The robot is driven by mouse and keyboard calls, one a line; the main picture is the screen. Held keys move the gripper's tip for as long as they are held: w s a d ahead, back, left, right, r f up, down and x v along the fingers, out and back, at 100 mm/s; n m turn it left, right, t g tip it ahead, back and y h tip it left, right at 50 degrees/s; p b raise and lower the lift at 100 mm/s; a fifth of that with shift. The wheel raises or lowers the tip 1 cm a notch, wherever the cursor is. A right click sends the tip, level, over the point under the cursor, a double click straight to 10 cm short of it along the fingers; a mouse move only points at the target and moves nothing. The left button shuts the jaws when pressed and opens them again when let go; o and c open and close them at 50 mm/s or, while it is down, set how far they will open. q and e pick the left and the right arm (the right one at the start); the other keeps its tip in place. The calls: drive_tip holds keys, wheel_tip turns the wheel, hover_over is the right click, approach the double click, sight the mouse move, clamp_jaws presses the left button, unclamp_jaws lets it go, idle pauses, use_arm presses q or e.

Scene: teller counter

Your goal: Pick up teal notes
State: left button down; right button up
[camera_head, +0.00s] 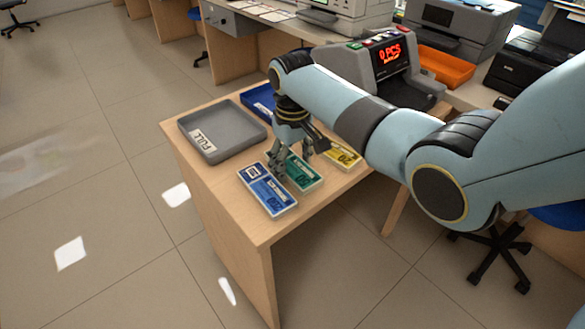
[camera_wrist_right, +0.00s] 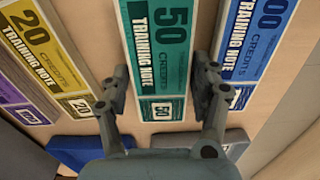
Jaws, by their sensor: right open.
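The teal notes (camera_head: 307,176) are a stack marked 50 lying on the wooden counter between the blue and yellow stacks. They also show in the right wrist view (camera_wrist_right: 159,50), running up the middle. My right gripper (camera_head: 291,160) is open at the tray-side end of the teal stack. In the wrist view its two fingers (camera_wrist_right: 160,82) stand one on each side of the teal notes, with a gap to each edge. I cannot tell how far the fingertips are above the counter. My left gripper is out of view.
Blue notes (camera_head: 267,189) lie close on one side, and yellow notes (camera_head: 345,157) on the other. Purple notes (camera_wrist_right: 18,103) show in the wrist view. A grey tray labelled FULL (camera_head: 184,131) and a blue tray (camera_head: 252,104) sit behind. A counting machine (camera_head: 405,88) stands beyond my arm.

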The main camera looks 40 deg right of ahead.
drive_tip(key=c, duration=0.9)
